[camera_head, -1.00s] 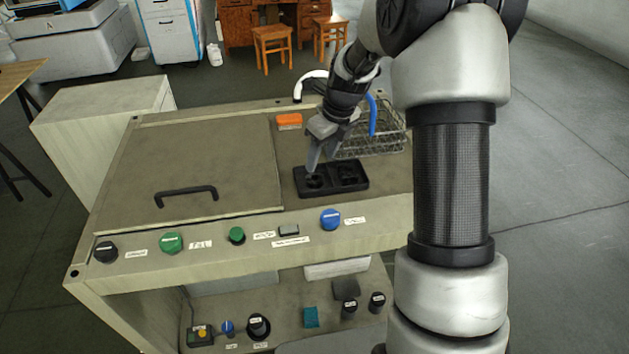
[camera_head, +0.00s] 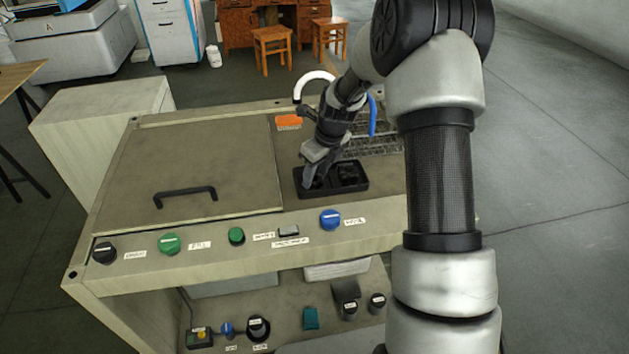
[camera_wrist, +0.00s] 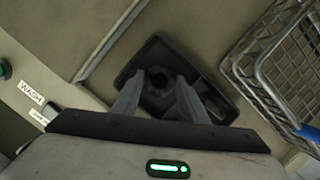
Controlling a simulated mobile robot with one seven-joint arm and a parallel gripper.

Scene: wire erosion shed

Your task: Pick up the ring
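A black tray (camera_head: 359,190) with two compartments lies on the machine top; it also shows in the wrist view (camera_wrist: 128,73). A dark round shape (camera_wrist: 158,77), which looks like the ring, sits in one compartment. It is too dark to make out clearly. My gripper (camera_head: 313,187) points down at the tray's left compartment in the head view. In the wrist view my gripper (camera_wrist: 159,82) is open, with its two fingers apart on either side of the round shape. I cannot tell whether the fingertips touch it or the tray. In the head view my fingers partly hide that compartment.
A wire basket (camera_wrist: 265,80) with a blue handle (camera_head: 372,115) stands close behind the tray. An orange brush (camera_head: 288,121) lies to its left. A lid with a black handle (camera_head: 185,194) covers the left. Knobs (camera_head: 330,219) line the front; a lower shelf holds small items.

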